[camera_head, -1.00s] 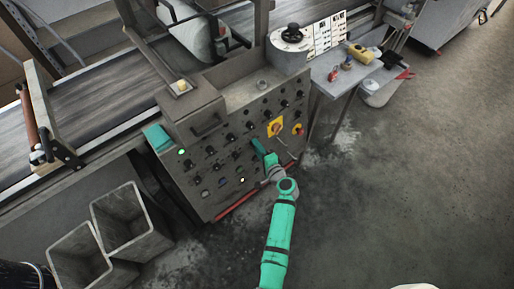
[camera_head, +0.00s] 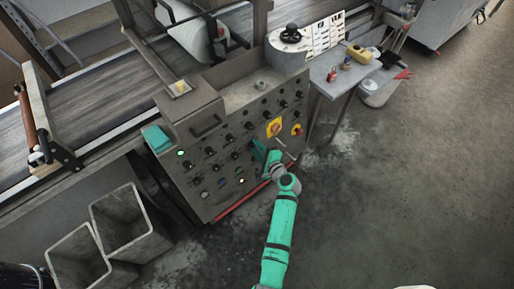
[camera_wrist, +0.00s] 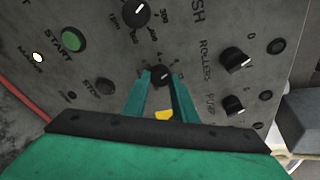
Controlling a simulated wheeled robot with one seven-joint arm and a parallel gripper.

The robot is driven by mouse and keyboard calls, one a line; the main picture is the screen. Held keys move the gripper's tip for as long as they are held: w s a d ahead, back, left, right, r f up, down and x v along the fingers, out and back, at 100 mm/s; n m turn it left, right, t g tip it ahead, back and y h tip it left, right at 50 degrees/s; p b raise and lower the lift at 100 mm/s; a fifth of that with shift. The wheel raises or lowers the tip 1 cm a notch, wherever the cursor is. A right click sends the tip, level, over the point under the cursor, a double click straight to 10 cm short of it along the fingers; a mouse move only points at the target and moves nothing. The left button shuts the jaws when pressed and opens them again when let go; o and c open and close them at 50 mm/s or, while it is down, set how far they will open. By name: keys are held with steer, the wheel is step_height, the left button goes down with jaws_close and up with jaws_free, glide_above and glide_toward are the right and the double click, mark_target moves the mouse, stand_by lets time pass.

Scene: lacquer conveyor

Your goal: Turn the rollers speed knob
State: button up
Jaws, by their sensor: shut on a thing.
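The control panel (camera_head: 225,165) is a grey sloped face with rows of black knobs and small lights. A black knob with a white pointer line (camera_wrist: 160,76) and a numbered dial around it sits between my fingertips in the wrist view, beside the printed word ROLLERS. My teal gripper (camera_wrist: 161,80) is shut on this knob, one finger on each side. In the head view my gripper (camera_head: 262,153) is at the panel's lower right part, and it hides the knob there.
In the wrist view a green START button (camera_wrist: 73,39), a dark STOP button (camera_wrist: 104,86) and a knob above (camera_wrist: 136,13) are close by. Two more knobs (camera_wrist: 235,59) are at right. A yellow switch (camera_head: 275,127) is above my gripper in the head view. Grey bins (camera_head: 130,225) stand at lower left.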

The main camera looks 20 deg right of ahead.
steer(key=shift+s, duration=0.1)
steer(key=o, duration=1)
steer(key=shift+o, duration=0.2)
steer(key=v, duration=1.1)
steer(key=shift+d, duration=0.1)
steer(key=shift+f, duration=0.1)
